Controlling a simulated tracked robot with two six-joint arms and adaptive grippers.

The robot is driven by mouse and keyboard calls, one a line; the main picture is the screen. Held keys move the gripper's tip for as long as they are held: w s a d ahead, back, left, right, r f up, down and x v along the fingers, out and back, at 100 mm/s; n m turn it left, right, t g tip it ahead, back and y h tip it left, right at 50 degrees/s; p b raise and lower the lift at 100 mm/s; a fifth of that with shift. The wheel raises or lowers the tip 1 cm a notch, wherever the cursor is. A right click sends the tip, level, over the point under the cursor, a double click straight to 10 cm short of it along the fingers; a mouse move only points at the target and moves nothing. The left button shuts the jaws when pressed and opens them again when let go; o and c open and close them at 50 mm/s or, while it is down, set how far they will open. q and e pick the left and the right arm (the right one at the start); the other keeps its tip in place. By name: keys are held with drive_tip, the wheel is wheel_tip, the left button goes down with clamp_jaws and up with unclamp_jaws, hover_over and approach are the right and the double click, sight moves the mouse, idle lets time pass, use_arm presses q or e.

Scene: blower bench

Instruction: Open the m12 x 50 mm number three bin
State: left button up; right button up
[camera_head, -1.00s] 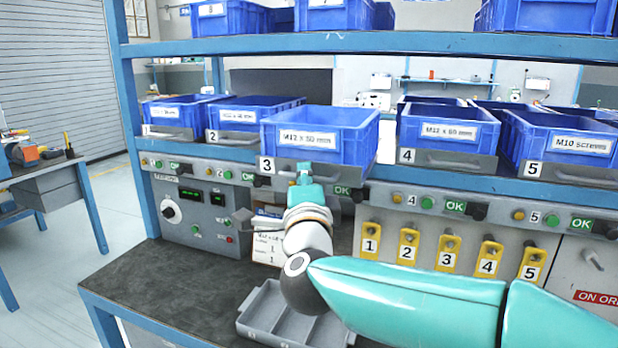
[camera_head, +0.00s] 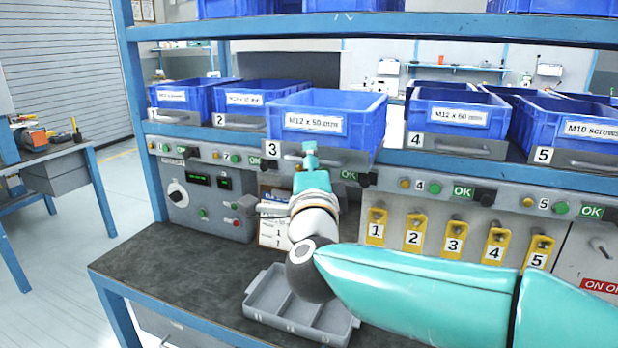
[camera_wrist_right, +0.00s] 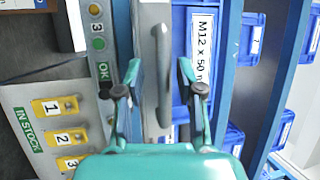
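The number three bin (camera_head: 330,106) is blue, labelled M12 x 50 mm, on a grey drawer front (camera_head: 325,160) with a bar handle. Its front stands forward of the neighbouring bins. My right gripper (camera_head: 307,150) is in front of this drawer, at the handle. In the right wrist view, the handle (camera_wrist_right: 161,78) lies between the two fingers of my right gripper (camera_wrist_right: 160,72), which are apart with a gap on both sides. I cannot tell how far the fingertips reach past the bar. My left gripper is not in view.
Bin two (camera_head: 258,95) and bin four (camera_head: 460,112) flank it on the blue shelf. Below are buttons, OK lights and yellow numbered tags (camera_head: 375,228). A grey compartment tray (camera_head: 300,308) sits on the dark bench (camera_head: 175,270) under my arm.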

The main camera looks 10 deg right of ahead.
drive_tip(key=v, duration=1.1)
drive_tip(key=shift+s+f, duration=0.2)
drive_tip(key=shift+s, duration=0.2)
